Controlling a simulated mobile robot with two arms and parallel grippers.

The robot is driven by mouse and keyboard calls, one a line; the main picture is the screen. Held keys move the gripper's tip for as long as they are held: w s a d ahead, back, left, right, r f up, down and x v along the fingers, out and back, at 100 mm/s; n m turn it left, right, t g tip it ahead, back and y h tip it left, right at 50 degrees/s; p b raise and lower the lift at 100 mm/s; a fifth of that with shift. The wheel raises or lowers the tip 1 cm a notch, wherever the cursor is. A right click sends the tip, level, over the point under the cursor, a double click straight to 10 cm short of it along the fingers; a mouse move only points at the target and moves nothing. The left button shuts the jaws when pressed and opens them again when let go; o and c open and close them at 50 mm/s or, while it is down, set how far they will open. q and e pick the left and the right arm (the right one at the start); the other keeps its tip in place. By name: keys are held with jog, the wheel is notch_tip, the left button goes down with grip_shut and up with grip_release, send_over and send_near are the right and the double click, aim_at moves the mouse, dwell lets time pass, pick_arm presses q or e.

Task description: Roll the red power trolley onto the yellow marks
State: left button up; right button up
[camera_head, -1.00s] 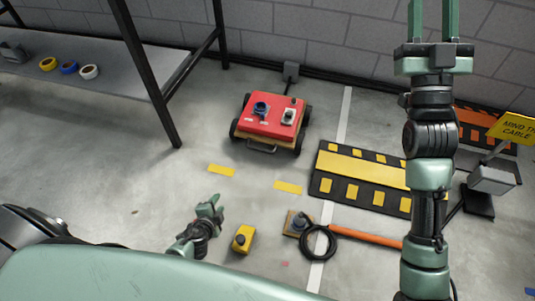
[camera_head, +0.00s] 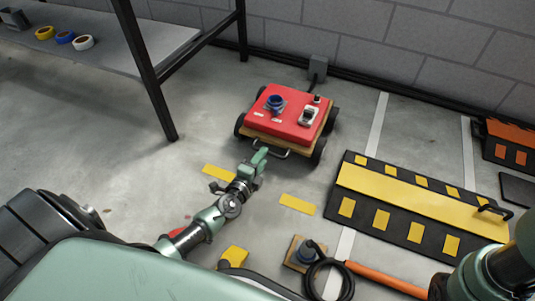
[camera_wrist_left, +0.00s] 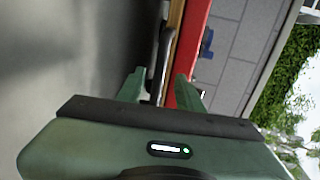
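The red power trolley (camera_head: 290,116) stands on the floor on black wheels, with a blue socket and a grey switch box on top. Its metal bar handle (camera_head: 273,153) faces me. My left gripper (camera_head: 258,160) is at the handle's left end. In the left wrist view the gripper (camera_wrist_left: 158,88) is open, with the dark handle bar (camera_wrist_left: 160,55) showing between its fingers; I cannot tell whether they touch it. Two yellow marks (camera_head: 219,174) and (camera_head: 298,204) lie on the floor on the near side of the trolley. My right gripper is out of view.
A black and yellow cable ramp (camera_head: 420,205) lies at the right. A shelf (camera_head: 120,45) with tape rolls stands back left.

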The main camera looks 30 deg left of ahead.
pick_arm(q)
jog(key=b+x, duration=0.1)
jog(key=x, duration=0.3)
jog(key=shift+w, duration=0.1)
grip_shut()
jog(key=shift+f, duration=0.1)
dwell(1.2)
